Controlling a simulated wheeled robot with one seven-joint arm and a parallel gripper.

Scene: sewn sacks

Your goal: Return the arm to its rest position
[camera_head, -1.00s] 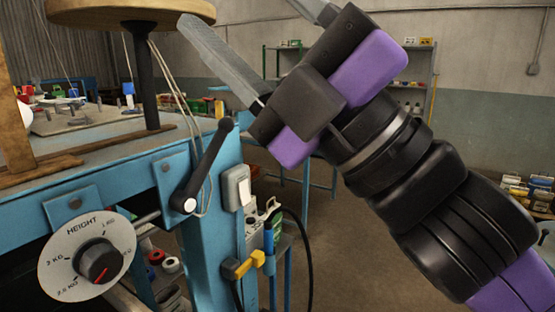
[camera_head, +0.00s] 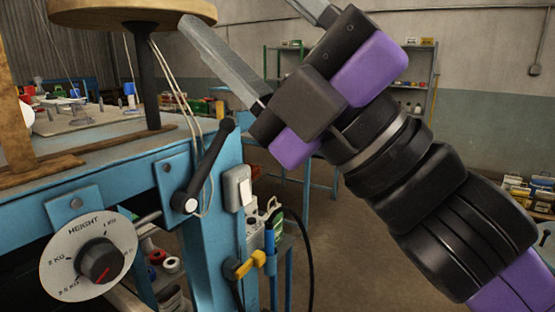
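My gripper (camera_head: 258,48) is raised at the upper middle, pointing up and to the left. Its two grey fingers are spread wide apart, with nothing seen between them; the tip of the upper finger is cut off by the top edge. My arm (camera_head: 415,180), black with purple parts, runs from the lower right corner up to the gripper. The gripper appears in front of the blue machine and its round wooden top, and touches nothing that I can see.
At left stands a blue machine frame (camera_head: 100,178) with a HEIGHT dial (camera_head: 88,257), a black crank lever (camera_head: 210,165) and a round wooden disc (camera_head: 130,10) on a post. Shelves (camera_head: 415,85) stand at the back wall. Open floor (camera_head: 350,260) lies beneath my arm.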

